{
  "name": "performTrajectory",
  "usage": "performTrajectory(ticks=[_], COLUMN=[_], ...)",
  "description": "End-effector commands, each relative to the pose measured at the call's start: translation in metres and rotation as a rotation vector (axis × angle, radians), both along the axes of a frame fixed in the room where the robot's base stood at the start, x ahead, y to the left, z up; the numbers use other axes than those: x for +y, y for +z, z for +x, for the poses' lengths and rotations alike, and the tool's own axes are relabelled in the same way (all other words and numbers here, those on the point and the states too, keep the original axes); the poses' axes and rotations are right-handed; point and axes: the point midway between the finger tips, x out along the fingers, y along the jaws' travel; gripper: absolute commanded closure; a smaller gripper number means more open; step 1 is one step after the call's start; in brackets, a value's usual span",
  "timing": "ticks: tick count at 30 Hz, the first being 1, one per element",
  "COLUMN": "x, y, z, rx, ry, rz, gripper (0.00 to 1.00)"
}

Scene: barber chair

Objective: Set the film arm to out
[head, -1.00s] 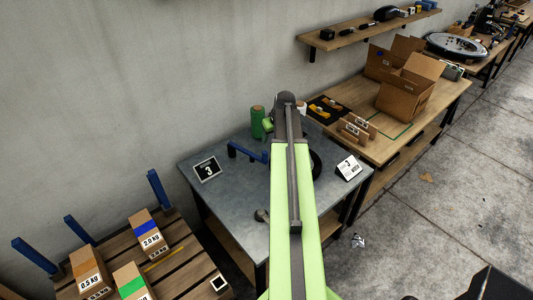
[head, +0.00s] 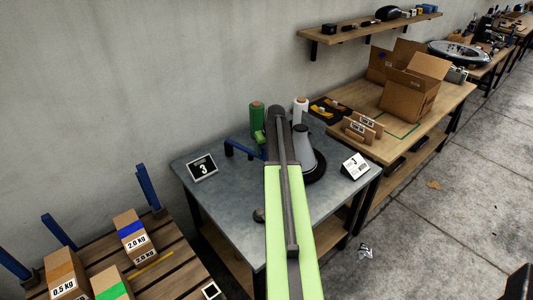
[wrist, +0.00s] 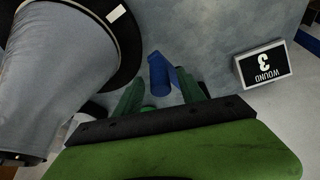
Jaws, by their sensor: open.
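What looks like the film arm is a blue bar (head: 243,149) low over the grey metal table (head: 225,200), with a short post at its left end. Its right end runs behind my arm in the head view. In the wrist view a blue part (wrist: 158,75) shows just beyond and between my fingertips. My gripper (wrist: 162,88) is open, its green fingers apart with nothing held. I cannot tell whether it touches the blue part. In the head view my gripper is mostly hidden behind my arm.
A grey cone with a black base (head: 308,157) stands right of my arm and fills the left of the wrist view (wrist: 60,85). Green (head: 256,118) and white (head: 300,106) rolls stand at the back. A "3" sign (head: 203,167) and a white card (head: 355,166) sit near the table's sides.

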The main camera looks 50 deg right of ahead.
Motion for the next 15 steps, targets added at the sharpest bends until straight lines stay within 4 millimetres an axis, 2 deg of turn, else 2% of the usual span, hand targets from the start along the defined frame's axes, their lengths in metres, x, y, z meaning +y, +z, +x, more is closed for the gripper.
performTrajectory(ticks=[4,12,15], x=[0.0004,0.0005,0.0005], y=[0.0014,0.0013,0.0013], z=[-0.0001,-0.0001,-0.0001], rx=[0.000,0.000,0.000], ry=[0.000,0.001,0.001], rz=[0.000,0.000,0.000], gripper=[0.56,0.91,1.00])
